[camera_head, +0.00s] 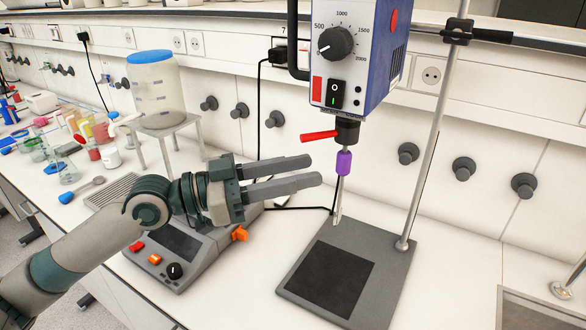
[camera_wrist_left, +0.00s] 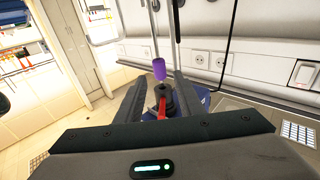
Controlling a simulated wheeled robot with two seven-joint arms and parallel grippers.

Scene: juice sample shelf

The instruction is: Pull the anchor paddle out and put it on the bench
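The anchor paddle (camera_head: 338,205) hangs upright from the chuck (camera_head: 347,131) of the overhead stirrer (camera_head: 360,50). It has a purple collar (camera_head: 344,162) on its thin shaft, and its lower end is above the grey base plate. A red lever (camera_head: 319,136) sticks out left from the chuck. My left gripper (camera_head: 316,170) is open and empty, with its fingers just left of the shaft and pointing at it. In the left wrist view the purple collar (camera_wrist_left: 159,69) appears between and beyond the fingers. My right gripper is not in view.
The stand's base plate (camera_head: 388,248) has a dark square mat, and its rod (camera_head: 430,150) rises at the right. A hotplate-like device (camera_head: 182,250) with knobs sits below my left arm. A blue-lidded container (camera_head: 155,85) stands on a small table.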

